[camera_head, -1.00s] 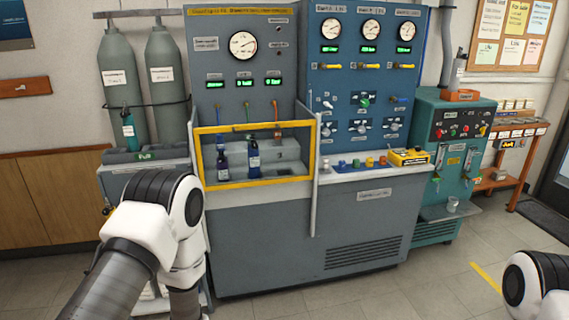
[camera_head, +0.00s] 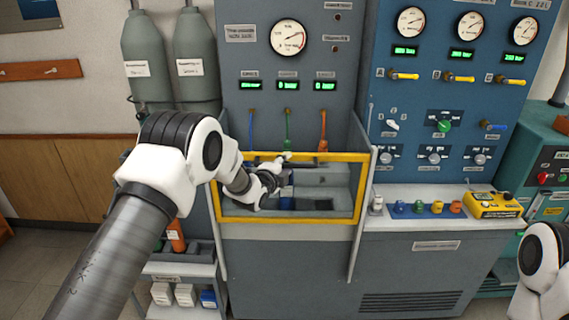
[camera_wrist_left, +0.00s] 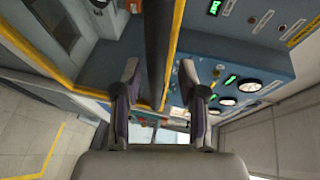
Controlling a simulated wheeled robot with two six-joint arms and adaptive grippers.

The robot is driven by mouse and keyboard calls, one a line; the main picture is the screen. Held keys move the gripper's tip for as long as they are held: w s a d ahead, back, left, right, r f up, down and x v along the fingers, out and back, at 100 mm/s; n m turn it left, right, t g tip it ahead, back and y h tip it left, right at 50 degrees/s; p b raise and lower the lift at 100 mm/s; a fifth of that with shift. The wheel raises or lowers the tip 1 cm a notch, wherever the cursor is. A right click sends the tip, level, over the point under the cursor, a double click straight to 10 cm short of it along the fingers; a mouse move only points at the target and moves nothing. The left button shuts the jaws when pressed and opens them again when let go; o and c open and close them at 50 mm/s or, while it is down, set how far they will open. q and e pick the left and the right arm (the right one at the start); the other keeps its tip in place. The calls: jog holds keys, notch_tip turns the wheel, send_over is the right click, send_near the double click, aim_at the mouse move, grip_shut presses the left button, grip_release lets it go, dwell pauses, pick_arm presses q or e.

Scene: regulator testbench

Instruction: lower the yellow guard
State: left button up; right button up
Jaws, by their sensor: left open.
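The yellow guard (camera_head: 360,190) is a rectangular yellow frame around a clear pane, standing upright across the front of the test bay. My left gripper (camera_head: 276,170) is at the guard's upper middle, close to its top bar. In the left wrist view my left gripper (camera_wrist_left: 159,74) is open, with a finger on each side of a dark bar and a yellow strip of the guard (camera_wrist_left: 174,48). I cannot tell whether the fingers touch it. The bottles in the bay are largely hidden behind the gripper. My right gripper is out of view.
Blue, green and orange hoses (camera_head: 323,130) hang above the bay. To its right is a ledge with small coloured fittings (camera_head: 437,207) and a yellow device (camera_head: 493,205). Grey cylinders (camera_head: 198,70) stand at the left. A low shelf with boxes (camera_head: 185,294) is below them.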

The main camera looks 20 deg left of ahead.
pick_arm(q)
jog(key=shift+w+d+f, duration=0.1)
jog(key=shift+w+f, duration=0.2)
jog(key=shift+w+d+f, duration=0.1)
jog(key=c, duration=0.3)
grip_shut()
notch_tip(320, 180, down, 30)
jog(key=b, duration=2.2)
jog(key=shift+r+b, duration=0.25)
jog(key=shift+b, duration=0.1)
